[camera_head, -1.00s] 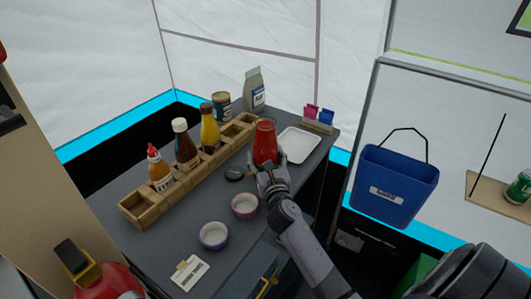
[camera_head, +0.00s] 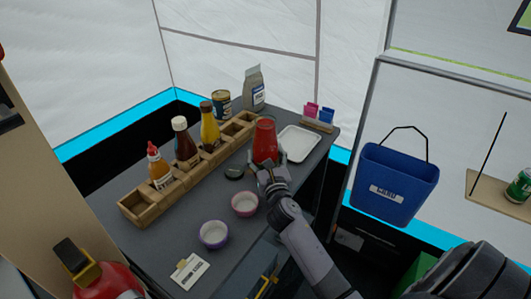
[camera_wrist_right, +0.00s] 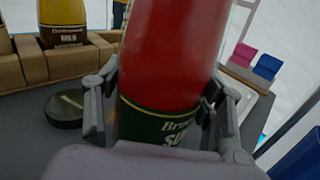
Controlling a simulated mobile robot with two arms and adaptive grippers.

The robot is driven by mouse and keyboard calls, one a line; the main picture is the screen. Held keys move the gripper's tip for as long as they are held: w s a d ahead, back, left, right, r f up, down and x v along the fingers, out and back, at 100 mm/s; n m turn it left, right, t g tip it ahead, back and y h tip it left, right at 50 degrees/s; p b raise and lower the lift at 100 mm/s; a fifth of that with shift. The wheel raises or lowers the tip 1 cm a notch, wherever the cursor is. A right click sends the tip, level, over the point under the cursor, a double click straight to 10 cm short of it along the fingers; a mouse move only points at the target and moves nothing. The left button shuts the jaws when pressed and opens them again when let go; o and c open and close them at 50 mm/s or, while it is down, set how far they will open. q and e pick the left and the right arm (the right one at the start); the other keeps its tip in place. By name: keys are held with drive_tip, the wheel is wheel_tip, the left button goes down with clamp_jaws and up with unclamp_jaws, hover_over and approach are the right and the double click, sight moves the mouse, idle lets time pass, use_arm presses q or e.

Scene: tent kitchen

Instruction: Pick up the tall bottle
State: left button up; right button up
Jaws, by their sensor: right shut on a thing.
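A tall red bottle (camera_head: 265,138) with a dark label stands upright at the back right of the dark counter. In the right wrist view the red bottle (camera_wrist_right: 172,50) fills the middle, its top cut off by the frame. My right gripper (camera_head: 268,168) is shut on it, one finger on each side. In the right wrist view the gripper fingers (camera_wrist_right: 160,115) flank the bottle near its label. The bottle's base is hidden by the gripper, so I cannot tell whether it touches the counter. My left gripper is not in view.
A wooden rack (camera_head: 138,206) holding several sauce bottles runs along the left. A dark round lid (camera_head: 234,173), two small bowls (camera_head: 214,234) and a white tray (camera_head: 299,143) are near the gripper. A blue bin (camera_head: 395,185) hangs at right.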

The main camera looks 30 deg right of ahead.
sight(265, 112)
drive_tip(key=shift+r, duration=0.3)
drive_tip(key=shift+r+p, duration=0.95)
drive_tip(key=shift+r, duration=1.15)
wheel_tip(265, 112, up, 10)
drive_tip(key=p, duration=0.3)
drive_tip(key=shift+r+p, duration=0.4)
drive_tip(key=shift+r, duration=2.3)
drive_tip(key=shift+r, duration=0.1)
